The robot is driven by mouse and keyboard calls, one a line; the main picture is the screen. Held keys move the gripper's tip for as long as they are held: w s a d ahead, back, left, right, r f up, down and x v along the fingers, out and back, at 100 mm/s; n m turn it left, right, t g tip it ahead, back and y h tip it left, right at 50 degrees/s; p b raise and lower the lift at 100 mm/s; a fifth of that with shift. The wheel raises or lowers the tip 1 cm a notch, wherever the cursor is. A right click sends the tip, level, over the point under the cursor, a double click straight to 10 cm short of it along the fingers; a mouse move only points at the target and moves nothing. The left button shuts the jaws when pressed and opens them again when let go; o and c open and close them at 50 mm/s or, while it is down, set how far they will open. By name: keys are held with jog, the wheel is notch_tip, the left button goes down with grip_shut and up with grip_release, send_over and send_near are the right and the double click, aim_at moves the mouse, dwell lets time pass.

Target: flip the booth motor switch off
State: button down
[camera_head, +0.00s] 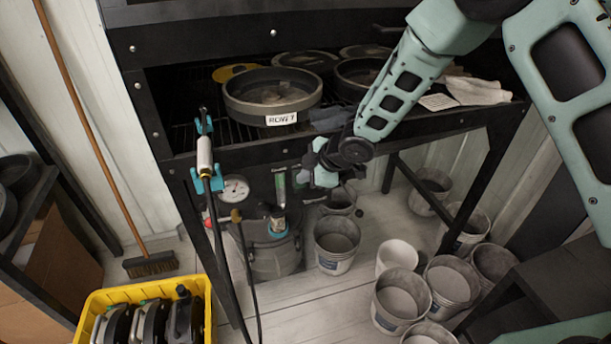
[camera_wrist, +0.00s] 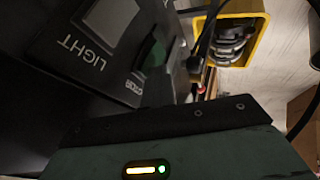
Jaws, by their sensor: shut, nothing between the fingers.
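In the wrist view a dark switch panel (camera_wrist: 60,75) fills the left side. It carries a grey rocker (camera_wrist: 110,18) by the word LIGHT. A dark greenish part (camera_wrist: 149,54) sits to its right, above a small label I cannot read. I cannot tell whether that part is the motor switch, or its position. In the head view my gripper (camera_head: 319,164) is shut and empty at the front edge of the black booth (camera_head: 235,155). It hides the panel there, and I cannot tell whether it touches it. My gripper's fingertips do not show clearly in the wrist view.
A pan marked ROW 7 (camera_head: 270,105) stands on the booth's rack. A gauge (camera_head: 235,190), hoses and a grey canister (camera_head: 270,250) are below left. Several buckets (camera_head: 335,262) stand under the booth. A yellow crate (camera_head: 88,312) is at lower left, a broom (camera_head: 150,264) behind it.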

jog(key=shift+r, duration=0.1)
jog(key=shift+r+p, duration=0.75)
